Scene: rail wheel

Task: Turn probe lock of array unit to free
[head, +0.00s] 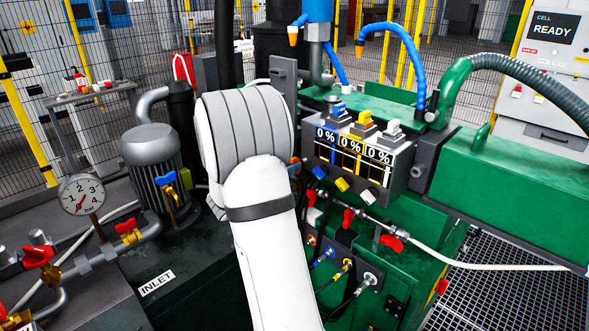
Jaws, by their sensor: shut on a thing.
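The likely array unit is a grey box (357,160) on the green machine. It has three displays reading 0 %, with blue (340,110), yellow (363,123) and white (391,131) parts on top. Blue, yellow and white fittings show under its front. I cannot tell which part is the probe lock; it may be hidden behind my arm. My white arm fills the middle of the head view and covers the area just left of the box. My gripper is hidden behind the arm, so its fingers and anything between them do not show.
Red-handled valves (392,242) and a pale hose lie below the box. A panel with blue, yellow and white plugged cables (347,266) is lower down. A motor (152,160), a pressure gauge (82,195) and more valves stand at left. A ribbed hose (530,80) arches at right.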

